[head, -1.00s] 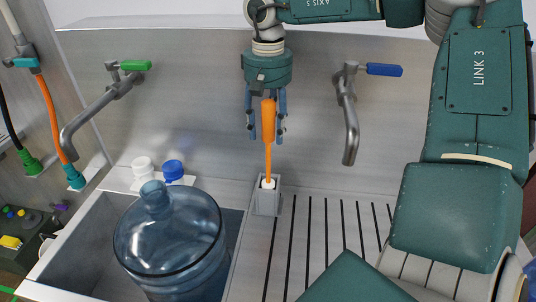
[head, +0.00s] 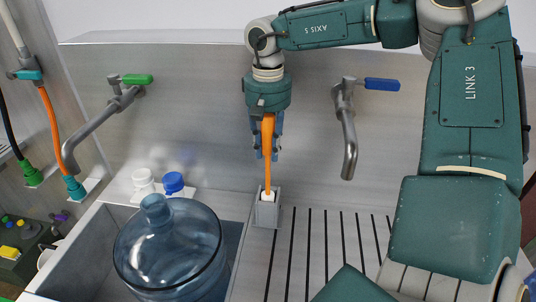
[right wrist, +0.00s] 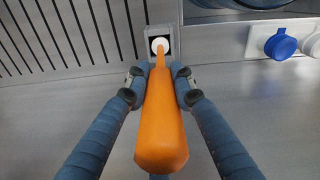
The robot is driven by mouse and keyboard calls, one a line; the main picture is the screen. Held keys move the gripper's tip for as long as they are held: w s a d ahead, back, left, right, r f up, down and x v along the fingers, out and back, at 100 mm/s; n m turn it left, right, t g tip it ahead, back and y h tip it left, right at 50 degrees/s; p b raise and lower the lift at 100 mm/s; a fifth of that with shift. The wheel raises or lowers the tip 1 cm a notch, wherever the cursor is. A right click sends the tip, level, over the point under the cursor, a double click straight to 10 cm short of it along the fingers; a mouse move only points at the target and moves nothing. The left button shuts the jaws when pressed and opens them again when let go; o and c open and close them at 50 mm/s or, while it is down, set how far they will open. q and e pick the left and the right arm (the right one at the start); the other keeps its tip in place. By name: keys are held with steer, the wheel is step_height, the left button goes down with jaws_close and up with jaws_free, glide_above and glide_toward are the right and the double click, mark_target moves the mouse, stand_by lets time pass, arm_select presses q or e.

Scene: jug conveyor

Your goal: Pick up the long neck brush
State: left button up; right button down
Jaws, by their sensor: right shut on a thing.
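The long neck brush has an orange handle (head: 267,140) and stands upright. Its white lower end (head: 267,196) is at the mouth of a small grey metal holder (head: 266,210). My right gripper (head: 266,155) comes down from above and is shut on the handle. In the right wrist view my blue fingers (right wrist: 160,86) press on both sides of the orange handle (right wrist: 161,125), and the white part (right wrist: 160,45) shows in the square holder (right wrist: 154,32). The brush's lowest part is hidden in the holder. My left gripper is not in view.
A blue water jug (head: 172,248) stands in the sink at left. White (head: 143,179) and blue (head: 173,182) caps sit behind it. A green-handled tap (head: 105,122) and a blue-handled tap (head: 348,130) flank my right gripper. The slotted drainboard (head: 320,240) is clear at the holder's right.

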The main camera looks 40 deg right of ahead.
mark_target(268, 116)
steer(key=shift+r, duration=0.55)
step_height(268, 116, up, 8)
steer(key=shift+f+b, duration=0.2)
steer(key=shift+b, duration=0.8)
step_height(268, 116, up, 11)
